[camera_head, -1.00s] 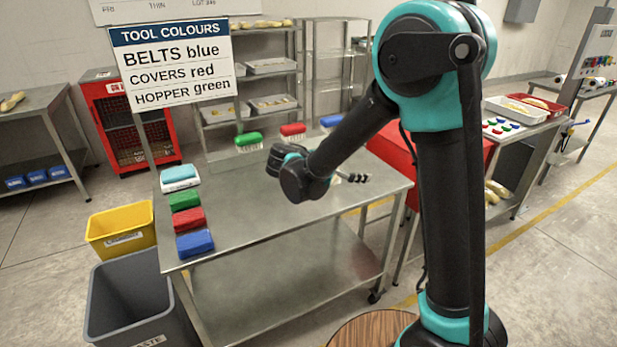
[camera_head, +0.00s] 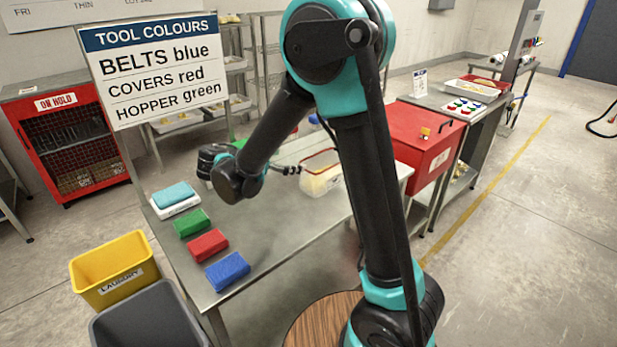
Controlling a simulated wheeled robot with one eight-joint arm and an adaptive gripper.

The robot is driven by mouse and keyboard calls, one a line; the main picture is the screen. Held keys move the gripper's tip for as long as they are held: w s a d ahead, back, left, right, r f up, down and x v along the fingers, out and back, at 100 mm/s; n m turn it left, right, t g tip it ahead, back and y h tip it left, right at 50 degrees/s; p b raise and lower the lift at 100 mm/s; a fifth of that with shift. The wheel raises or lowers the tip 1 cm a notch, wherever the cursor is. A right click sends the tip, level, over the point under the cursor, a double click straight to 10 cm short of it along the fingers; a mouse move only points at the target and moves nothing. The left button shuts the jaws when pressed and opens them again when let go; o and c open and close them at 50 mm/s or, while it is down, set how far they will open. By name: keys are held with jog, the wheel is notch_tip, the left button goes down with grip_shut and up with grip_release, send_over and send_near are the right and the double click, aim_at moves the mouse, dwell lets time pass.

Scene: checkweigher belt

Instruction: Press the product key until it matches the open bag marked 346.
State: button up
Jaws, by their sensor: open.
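My gripper (camera_head: 287,169) is seen small and side-on over the steel table, partly hidden by my own arm, and holds nothing that I can see. I see no bag marked 346. A panel with several blue, red and green pieces (camera_head: 465,107) lies on the far right bench; whether one is the product key is too small to tell.
The steel table (camera_head: 285,235) holds blue, red and green blocks at its left. A red box (camera_head: 420,140) stands at the right. A yellow laundry bin (camera_head: 112,268) and a grey bin (camera_head: 150,318) stand at front left. Open floor (camera_head: 540,230) lies right.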

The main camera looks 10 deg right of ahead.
send_near(325, 159)
jog(key=s+r, duration=0.1)
jog(key=s+d, duration=0.1)
jog(key=s+d+r, duration=0.1)
jog(key=s, duration=0.1)
jog(key=shift+d+r, duration=0.1)
jog(key=shift+r, duration=0.25)
jog(key=shift+x, duration=3)
jog(key=shift+s+f, duration=0.1)
jog(key=shift+f, duration=0.05)
jog(key=c, duration=1.7)
notch_tip(325, 159, up, 20)
